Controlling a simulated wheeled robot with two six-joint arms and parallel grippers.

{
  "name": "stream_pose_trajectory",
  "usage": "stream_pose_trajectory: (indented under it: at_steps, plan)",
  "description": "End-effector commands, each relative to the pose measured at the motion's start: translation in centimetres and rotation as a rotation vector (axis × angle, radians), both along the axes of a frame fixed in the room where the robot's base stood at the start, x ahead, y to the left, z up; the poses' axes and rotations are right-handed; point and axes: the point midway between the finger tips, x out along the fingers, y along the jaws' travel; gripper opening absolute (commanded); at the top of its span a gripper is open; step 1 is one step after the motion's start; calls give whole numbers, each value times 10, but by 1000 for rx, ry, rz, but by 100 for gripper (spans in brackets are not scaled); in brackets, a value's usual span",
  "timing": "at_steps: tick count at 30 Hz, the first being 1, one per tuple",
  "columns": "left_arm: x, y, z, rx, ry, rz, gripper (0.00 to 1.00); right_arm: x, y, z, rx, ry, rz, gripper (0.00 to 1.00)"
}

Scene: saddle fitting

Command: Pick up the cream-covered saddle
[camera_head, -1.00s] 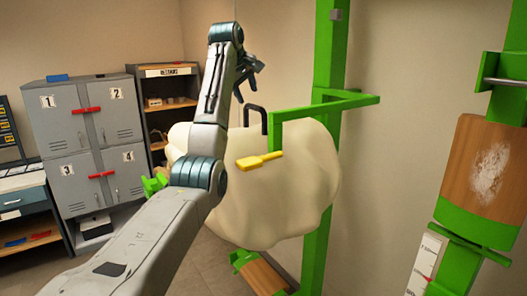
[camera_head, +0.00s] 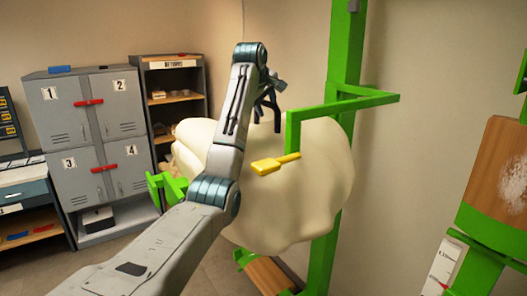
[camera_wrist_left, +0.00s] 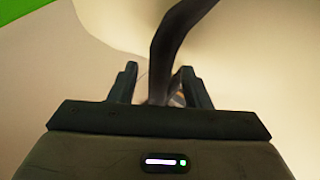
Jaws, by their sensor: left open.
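The cream-covered saddle (camera_head: 305,190) is a large, lumpy, pale mass in the middle of the head view, beside a green frame. A dark handle (camera_wrist_left: 168,50) rises from it; in the head view it is mostly hidden by my left gripper (camera_head: 268,97). My left gripper is open, with the handle between or just in front of its two fingers (camera_wrist_left: 160,88). I cannot tell whether they touch. The saddle's left part is hidden behind my left arm. My right gripper is not in view.
A green post (camera_head: 344,70) with a side arm (camera_head: 345,105) stands close behind the saddle. A yellow paddle-shaped part (camera_head: 272,165) sits in front of it. Grey lockers (camera_head: 90,130) and a shelf (camera_head: 172,75) stand at the back left. A wood-faced green stand (camera_head: 495,180) is at the right.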

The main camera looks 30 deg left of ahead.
Motion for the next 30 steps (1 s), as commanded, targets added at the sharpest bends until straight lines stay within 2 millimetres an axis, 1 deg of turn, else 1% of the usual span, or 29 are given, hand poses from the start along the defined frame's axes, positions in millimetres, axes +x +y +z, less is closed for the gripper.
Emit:
stream_pose_trajectory:
  at_steps: [5, 6, 8, 9, 11, 12, 18, 26, 30]
  plan:
    - [0, 0, 0, 0, 0, 0, 43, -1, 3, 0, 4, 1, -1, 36]
    - [0, 0, 0, 0, 0, 0, 36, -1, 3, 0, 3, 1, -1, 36]
    - [0, 0, 0, 0, 0, 0, 24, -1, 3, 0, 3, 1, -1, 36]
    - [0, 0, 0, 0, 0, 0, 16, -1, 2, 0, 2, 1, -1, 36]
    - [0, 0, 0, -1, 0, -1, 4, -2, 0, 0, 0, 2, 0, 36]
    - [0, 0, 0, 0, -1, 0, 0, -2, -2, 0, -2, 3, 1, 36]
    - [0, 0, 1, 0, -2, 0, 0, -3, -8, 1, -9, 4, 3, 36]
    - [0, 1, 1, 1, -3, 2, 0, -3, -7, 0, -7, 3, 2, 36]
    - [0, 1, 2, 2, -3, 2, 0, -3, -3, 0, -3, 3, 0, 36]
